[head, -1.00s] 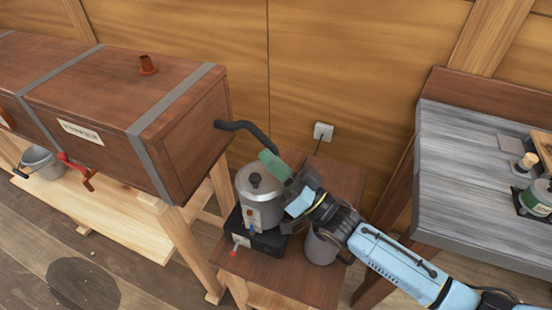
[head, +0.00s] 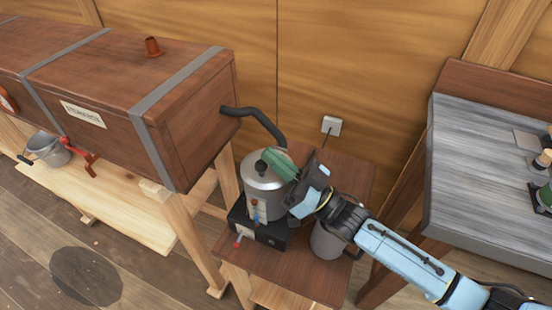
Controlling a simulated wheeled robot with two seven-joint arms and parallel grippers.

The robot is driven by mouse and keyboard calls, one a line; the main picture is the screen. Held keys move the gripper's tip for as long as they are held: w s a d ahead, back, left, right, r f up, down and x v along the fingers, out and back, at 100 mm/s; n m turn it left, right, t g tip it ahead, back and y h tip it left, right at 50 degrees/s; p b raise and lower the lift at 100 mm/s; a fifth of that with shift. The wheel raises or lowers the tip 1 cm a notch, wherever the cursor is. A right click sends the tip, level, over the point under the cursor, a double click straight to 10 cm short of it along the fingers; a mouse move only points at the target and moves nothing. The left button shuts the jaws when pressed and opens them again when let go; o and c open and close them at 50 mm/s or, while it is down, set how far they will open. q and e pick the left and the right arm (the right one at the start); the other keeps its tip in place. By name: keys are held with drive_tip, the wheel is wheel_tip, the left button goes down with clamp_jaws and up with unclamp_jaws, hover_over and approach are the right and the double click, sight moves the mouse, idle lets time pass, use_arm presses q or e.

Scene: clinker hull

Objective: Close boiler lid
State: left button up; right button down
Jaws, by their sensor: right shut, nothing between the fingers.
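The boiler (head: 266,199) is a small silver pot on a black base, standing on a low brown table. Its silver lid (head: 256,178) with a black knob lies on top of the pot and looks down; whether it sits fully flush I cannot tell. My right gripper (head: 277,160) reaches in from the right, shut and empty, with its green fingertips at the lid beside the knob. The fingers hide the right part of the lid, and I cannot tell whether they touch it. My left gripper is out of view.
A long wooden steam box (head: 190,135) stands at left, with a black hose (head: 262,118) curving from its end toward the boiler. A grey bucket (head: 326,241) stands right of the boiler, partly behind my arm. A grey-topped workbench (head: 480,180) is at right.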

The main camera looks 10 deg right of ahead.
drive_tip(key=shift+d+f, duration=0.1)
drive_tip(key=shift+f, duration=0.05)
drive_tip(key=s+d, duration=0.7)
drive_tip(key=d, duration=0.3)
drive_tip(key=shift+s+d+f, duration=0.15)
drive_tip(key=shift+s+d, duration=0.05)
drive_tip(key=shift+d, duration=0.05)
